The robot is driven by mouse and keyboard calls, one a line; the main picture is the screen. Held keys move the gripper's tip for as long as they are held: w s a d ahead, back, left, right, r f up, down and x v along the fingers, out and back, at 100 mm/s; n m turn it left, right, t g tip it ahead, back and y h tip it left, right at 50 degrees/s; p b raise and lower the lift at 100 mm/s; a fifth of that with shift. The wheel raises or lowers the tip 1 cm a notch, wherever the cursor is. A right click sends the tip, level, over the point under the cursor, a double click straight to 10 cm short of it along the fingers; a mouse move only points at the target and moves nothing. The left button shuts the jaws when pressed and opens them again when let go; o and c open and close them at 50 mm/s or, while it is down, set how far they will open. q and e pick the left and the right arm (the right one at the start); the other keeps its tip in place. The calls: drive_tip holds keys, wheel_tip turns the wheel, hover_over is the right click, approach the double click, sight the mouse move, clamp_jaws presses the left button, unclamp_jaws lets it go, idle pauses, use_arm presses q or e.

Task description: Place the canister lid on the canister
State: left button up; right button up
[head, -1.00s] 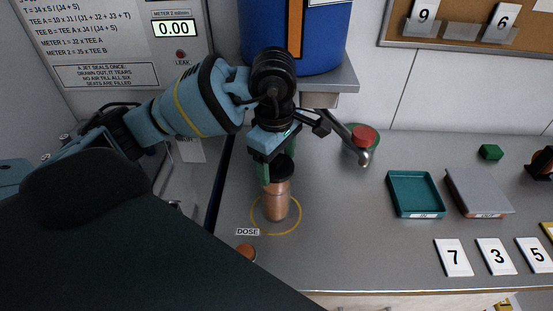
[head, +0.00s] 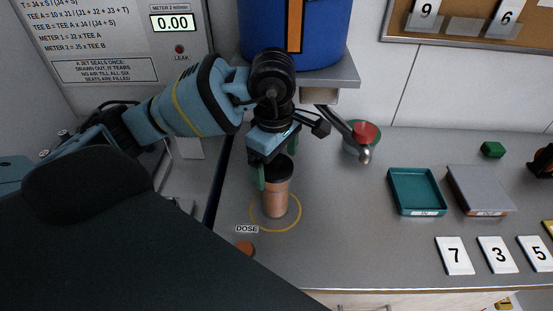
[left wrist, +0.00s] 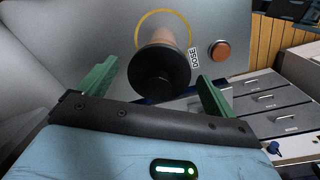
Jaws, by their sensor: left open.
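The canister (head: 275,200) is a copper-coloured cylinder standing upright inside the yellow ring marked DOSE on the counter. The black lid (head: 279,168) sits on top of the canister. My left gripper (head: 277,165) is above the lid, with green fingers apart. In the left wrist view the open fingers (left wrist: 155,85) stand on either side of the lid with gaps, not touching it. My right gripper is not in view.
A blue tank (head: 330,35) on a grey shelf (head: 335,77) is close behind my left gripper, with a spout (head: 362,150) and red knob beside it. A teal tray (head: 416,190) and grey box (head: 478,190) stand to the right. An orange button (head: 246,248) is near the ring.

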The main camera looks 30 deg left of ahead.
sight(276, 161)
use_arm(q)
drive_tip(key=shift+r, duration=0.4)
wheel_tip(276, 161, up, 12)
drive_tip(key=p, duration=0.1)
drive_tip(key=shift+s+r+p, duration=0.15)
drive_tip(key=shift+s+p, duration=0.15)
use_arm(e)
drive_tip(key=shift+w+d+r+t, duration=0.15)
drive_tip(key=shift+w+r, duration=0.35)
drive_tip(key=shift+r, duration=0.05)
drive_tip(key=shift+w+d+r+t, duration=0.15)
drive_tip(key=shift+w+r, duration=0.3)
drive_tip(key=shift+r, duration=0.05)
use_arm(q)
drive_tip(key=shift+d, duration=0.1)
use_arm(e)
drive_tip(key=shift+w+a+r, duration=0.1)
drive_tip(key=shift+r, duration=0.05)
